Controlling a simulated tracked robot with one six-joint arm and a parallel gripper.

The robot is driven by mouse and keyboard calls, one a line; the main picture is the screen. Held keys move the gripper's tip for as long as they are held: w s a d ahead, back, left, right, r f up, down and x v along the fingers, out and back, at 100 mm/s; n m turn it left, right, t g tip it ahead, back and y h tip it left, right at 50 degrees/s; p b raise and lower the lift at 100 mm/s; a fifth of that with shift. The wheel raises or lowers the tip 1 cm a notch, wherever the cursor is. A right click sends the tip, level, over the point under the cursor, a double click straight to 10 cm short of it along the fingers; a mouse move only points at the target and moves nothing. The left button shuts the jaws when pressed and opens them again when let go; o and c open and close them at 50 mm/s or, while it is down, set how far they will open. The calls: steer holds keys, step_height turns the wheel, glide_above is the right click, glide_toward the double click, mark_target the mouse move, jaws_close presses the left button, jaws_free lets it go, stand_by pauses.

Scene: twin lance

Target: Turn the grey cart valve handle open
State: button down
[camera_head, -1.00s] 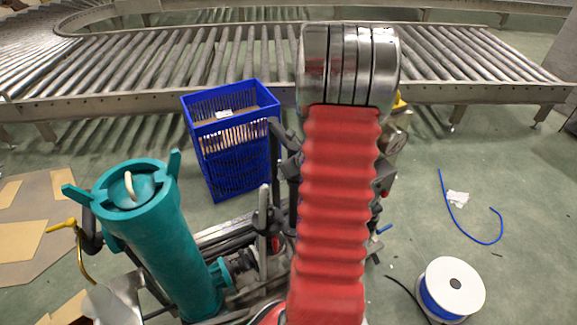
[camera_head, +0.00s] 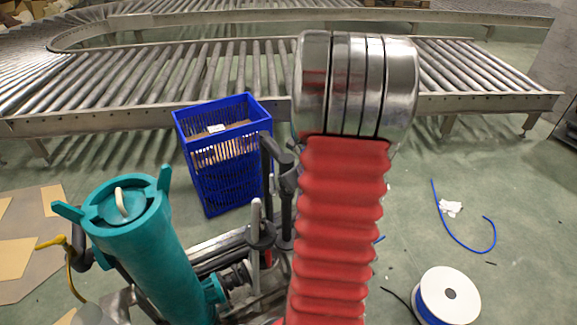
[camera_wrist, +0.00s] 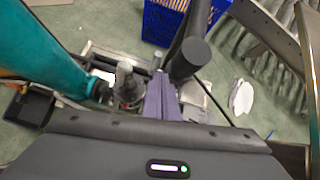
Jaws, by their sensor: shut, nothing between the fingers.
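The cart carries a teal canister (camera_head: 150,255), which also shows in the wrist view (camera_wrist: 45,50). A light grey upright lever (camera_head: 255,218) stands right of the canister, beside a black bent bar (camera_head: 270,150). I cannot tell for sure whether this lever is the valve handle. In the wrist view, a grey knobbed part (camera_wrist: 124,75) stands left of my gripper (camera_wrist: 160,78), and a thick black bar end (camera_wrist: 190,55) is to its right. My purple-grey fingers are together, pointing down at the cart, with nothing visibly held. In the head view my red-sleeved arm hides my gripper.
A blue crate (camera_head: 225,165) stands behind the cart, before a roller conveyor (camera_head: 240,60). A white spool (camera_head: 447,296) and a blue hose piece (camera_head: 465,240) lie on the floor at right. A yellow handle (camera_head: 50,242) is left of the canister.

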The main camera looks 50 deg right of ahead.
steer(key=shift+s+a+r, duration=0.1)
steer(key=shift+s+r, duration=0.1)
steer(key=shift+r, duration=0.75)
steer(key=shift+s+d+r, duration=0.1)
steer(key=shift+s+r, duration=0.05)
steer(key=shift+r, duration=0.85)
steer(key=shift+s+a+r, duration=0.1)
steer(key=shift+s+r, duration=0.1)
steer(key=shift+r, duration=0.75)
steer(key=s+a+r+m+g+y, duration=0.1)
steer(key=s+a+r+m, duration=0.2)
steer(key=a+m, duration=0.8)
steer(key=s+a+r+m, duration=0.3)
steer(key=a+r+m, duration=0.3)
steer(key=a+m, duration=0.5)
steer(key=s+a+r+m+g+y, duration=0.1)
steer(key=s+a+r+m, duration=0.2)
steer(key=a+m, duration=0.9)
steer(key=a+r, duration=0.1)
steer(key=a, duration=0.4)
steer(key=shift+a+r+g+y, duration=0.3)
steer(key=shift+a+r, duration=0.05)
steer(key=shift+r, duration=0.05)
steer(key=shift+s, duration=0.1)
